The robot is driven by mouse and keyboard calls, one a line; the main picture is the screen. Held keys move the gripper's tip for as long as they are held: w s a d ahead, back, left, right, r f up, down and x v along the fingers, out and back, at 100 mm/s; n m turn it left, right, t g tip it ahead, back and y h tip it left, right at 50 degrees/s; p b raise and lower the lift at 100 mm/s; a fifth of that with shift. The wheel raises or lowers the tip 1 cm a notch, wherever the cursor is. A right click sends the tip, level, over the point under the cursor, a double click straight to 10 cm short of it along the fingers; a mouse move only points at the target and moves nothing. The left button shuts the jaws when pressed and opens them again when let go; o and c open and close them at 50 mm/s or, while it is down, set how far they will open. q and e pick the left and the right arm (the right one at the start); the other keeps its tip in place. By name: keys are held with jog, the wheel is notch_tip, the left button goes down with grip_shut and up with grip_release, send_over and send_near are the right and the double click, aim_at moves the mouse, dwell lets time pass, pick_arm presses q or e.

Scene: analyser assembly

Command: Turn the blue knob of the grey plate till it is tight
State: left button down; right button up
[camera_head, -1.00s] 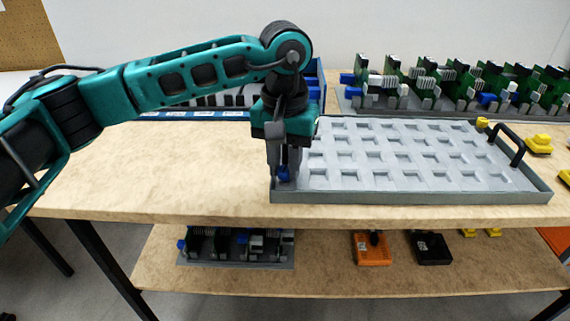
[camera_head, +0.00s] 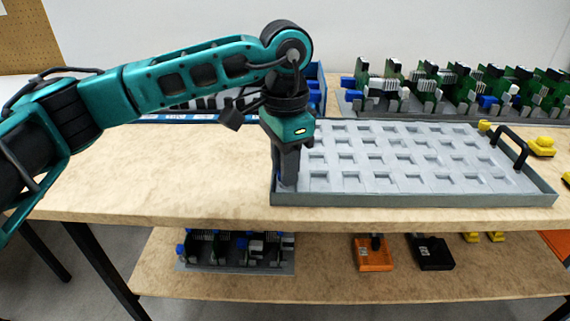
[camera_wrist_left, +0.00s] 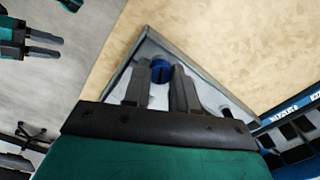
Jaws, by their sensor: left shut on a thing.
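The grey plate (camera_head: 415,197) is a shallow tray with rows of square pockets, lying flat on the table. Its blue knob (camera_wrist_left: 160,70) sits at the plate's corner, between my left fingertips in the left wrist view. My left gripper (camera_head: 287,186) points down at the plate's near left corner and is shut on the knob; its fingers largely hide the knob in the head view. The left fingers also show in the left wrist view (camera_wrist_left: 158,82). My right gripper (camera_wrist_left: 45,44) shows at the upper left there, fingers apart and empty, away from the plate.
A black handle (camera_head: 513,146) and a yellow knob (camera_head: 484,126) are at the plate's right end. Green circuit boards (camera_head: 460,85) stand behind it. A blue-edged rack (camera_head: 190,117) is behind my left arm. The table's left part is clear.

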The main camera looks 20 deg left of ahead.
pick_arm(q)
jog(key=shift+s+d+r+m, duration=0.1)
jog(key=shift+r+m, duration=0.1)
jog(key=shift+m, duration=0.2)
jog(key=c, duration=1.1)
grip_release()
jog(key=shift+s, duration=0.1)
jog(key=shift+o, duration=1.1)
jog(key=shift+r, duration=0.45)
notch_tip(320, 180, up, 12)
jog(key=p, duration=0.3)
pick_arm(e)
jog(key=shift+s+d+r+h, duration=0.3)
jog(key=shift+d+r, duration=0.25)
jog(key=shift+r, duration=0.1)
